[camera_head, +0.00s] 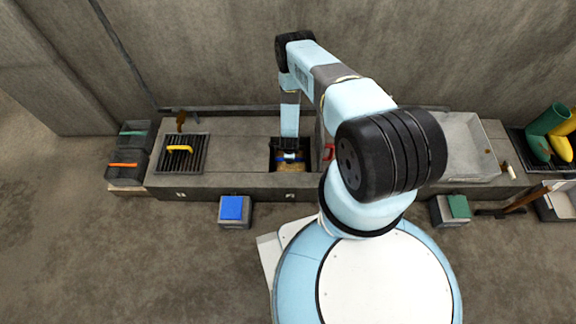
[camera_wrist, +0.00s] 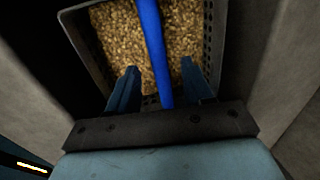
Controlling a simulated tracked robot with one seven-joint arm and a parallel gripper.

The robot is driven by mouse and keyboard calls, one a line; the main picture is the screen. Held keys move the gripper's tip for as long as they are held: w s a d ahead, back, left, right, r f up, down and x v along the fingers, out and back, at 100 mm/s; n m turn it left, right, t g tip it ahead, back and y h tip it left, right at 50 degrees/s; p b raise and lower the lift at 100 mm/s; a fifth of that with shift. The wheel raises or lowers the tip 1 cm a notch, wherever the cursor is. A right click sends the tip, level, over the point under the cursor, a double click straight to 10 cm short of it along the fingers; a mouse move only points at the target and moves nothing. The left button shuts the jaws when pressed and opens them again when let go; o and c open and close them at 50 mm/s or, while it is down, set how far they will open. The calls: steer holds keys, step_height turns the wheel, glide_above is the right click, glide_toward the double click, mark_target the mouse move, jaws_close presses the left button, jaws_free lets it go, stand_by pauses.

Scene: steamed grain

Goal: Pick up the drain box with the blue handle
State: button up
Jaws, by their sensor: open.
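The drain box (camera_wrist: 213,45) fills the upper middle of the wrist view. It has grey perforated walls and holds tan grain (camera_wrist: 118,40). Its blue handle (camera_wrist: 150,40) runs across above the grain and passes between my fingers. My gripper (camera_wrist: 158,78) is open, with one blue finger on each side of the handle and space between them. In the head view the box sits in a dark square opening (camera_head: 274,162) in the counter, and the blue handle (camera_head: 293,157) shows just below my gripper (camera_head: 290,153). My wrist hides part of the box there.
The opening's walls stand close around the box. On the counter (camera_head: 230,155), a grate with a yellow handle (camera_head: 180,149) lies left and a grey basin (camera_head: 468,150) right. A red item (camera_head: 328,152) is just right of the opening. Dark bins (camera_head: 127,163) stand far left.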

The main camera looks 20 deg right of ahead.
steer(key=shift+w+d+f, duration=0.1)
steer(key=shift+w+f, duration=0.05)
steer(key=shift+f, duration=0.7)
steer(key=shift+w+d+f, duration=0.15)
steer(key=shift+f, duration=0.75)
steer(key=shift+w+d+f, duration=0.1)
steer(key=shift+w+f, duration=0.05)
steer(key=shift+f, duration=0.7)
jaws_close()
steer(key=shift+w, duration=0.15)
